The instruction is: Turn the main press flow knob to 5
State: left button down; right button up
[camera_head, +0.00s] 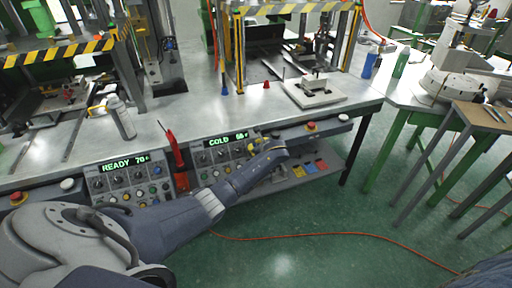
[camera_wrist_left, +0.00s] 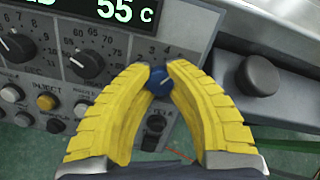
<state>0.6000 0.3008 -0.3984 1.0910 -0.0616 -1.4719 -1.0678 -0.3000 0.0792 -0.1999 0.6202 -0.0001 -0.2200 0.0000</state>
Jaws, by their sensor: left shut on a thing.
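The flow knob (camera_wrist_left: 158,81) is a small blue knob on the grey control panel, with the numbers 3 and 4 printed above it in the left wrist view. My left gripper (camera_wrist_left: 158,72) has yellow ribbed fingers closed around this knob, with the fingertips on its two sides. The knob's exact setting is hard to read because the fingers cover part of its scale. In the head view my left arm reaches to the right-hand panel (camera_head: 222,155), whose green display reads COLD, and the left gripper (camera_head: 252,147) is at its right part. My right gripper is not in view.
Black knobs (camera_wrist_left: 86,64) and the INJECT button (camera_wrist_left: 47,102) sit left of the fingers. A dark round button (camera_wrist_left: 258,76) on a grey box stands close on the right. Another panel (camera_head: 125,178) reads READY. A red tool (camera_head: 174,150) stands between the panels.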

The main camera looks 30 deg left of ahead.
pick_arm(q)
jog(key=shift+w+a+r+m, duration=0.1)
jog(key=shift+a+r+m, duration=0.2)
jog(key=shift+r, duration=0.05)
jog(key=c, duration=1.6)
grip_release()
jog(key=o, duration=0.4)
jog(key=shift+d+f, duration=0.1)
jog(key=shift+f, duration=0.05)
jog(key=shift+o, duration=0.4)
jog(key=shift+d, duration=0.1)
jog(key=shift+s+d+r, duration=0.25)
jog(key=shift+s+d, duration=0.15)
jog(key=shift+d, duration=0.2)
jog(key=v, duration=1)
jog(key=shift+s+r, duration=0.2)
